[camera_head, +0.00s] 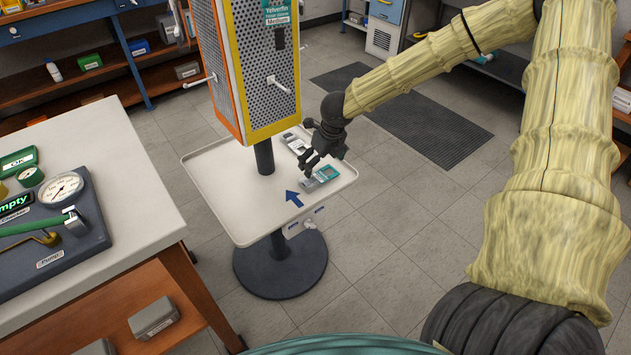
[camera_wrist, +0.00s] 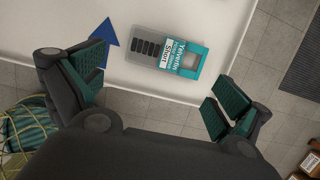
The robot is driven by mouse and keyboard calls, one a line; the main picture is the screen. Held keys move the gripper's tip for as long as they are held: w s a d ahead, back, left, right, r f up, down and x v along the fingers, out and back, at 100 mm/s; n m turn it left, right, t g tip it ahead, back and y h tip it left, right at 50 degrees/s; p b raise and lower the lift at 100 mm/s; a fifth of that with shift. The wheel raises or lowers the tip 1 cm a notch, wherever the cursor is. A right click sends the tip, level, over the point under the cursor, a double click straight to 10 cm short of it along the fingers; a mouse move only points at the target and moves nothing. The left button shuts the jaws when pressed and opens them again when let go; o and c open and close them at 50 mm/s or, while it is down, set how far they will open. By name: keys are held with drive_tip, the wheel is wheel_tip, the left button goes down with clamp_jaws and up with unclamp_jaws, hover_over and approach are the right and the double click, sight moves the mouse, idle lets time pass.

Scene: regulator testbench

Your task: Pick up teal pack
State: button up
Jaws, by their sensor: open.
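The teal pack (camera_head: 322,177) lies flat on the white tray of the stand, near its front right edge. In the wrist view the teal pack (camera_wrist: 167,49) shows a clear grey part with dark pieces at left and a teal label reading "Yelverlin" and "Short" at right. My gripper (camera_head: 313,170) is above the tray, close to the pack in the head view. In the wrist view my gripper (camera_wrist: 155,95) is open and empty, its two green-padded fingers spread wide, with the pack ahead of and between them, not touching.
The white tray (camera_head: 215,190) has a raised rim and a blue arrow (camera_head: 294,198). Another pale pack (camera_head: 297,143) lies farther back on it. A perforated display column (camera_head: 262,75) rises from the tray, with a teal Medium pack (camera_head: 277,14) hanging there. A workbench (camera_head: 120,170) stands at left.

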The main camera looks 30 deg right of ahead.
sight(314, 177)
drive_tip(key=shift+a+b+x, duration=0.15)
drive_tip(key=shift+b+x, duration=0.15)
drive_tip(key=shift+x, duration=1.7)
drive_tip(key=shift+a+b+x, duration=0.15)
drive_tip(key=shift+b+x, duration=0.1)
drive_tip(key=shift+x, duration=1.8)
drive_tip(key=shift+w, duration=0.15)
drive_tip(key=c, duration=0.9)
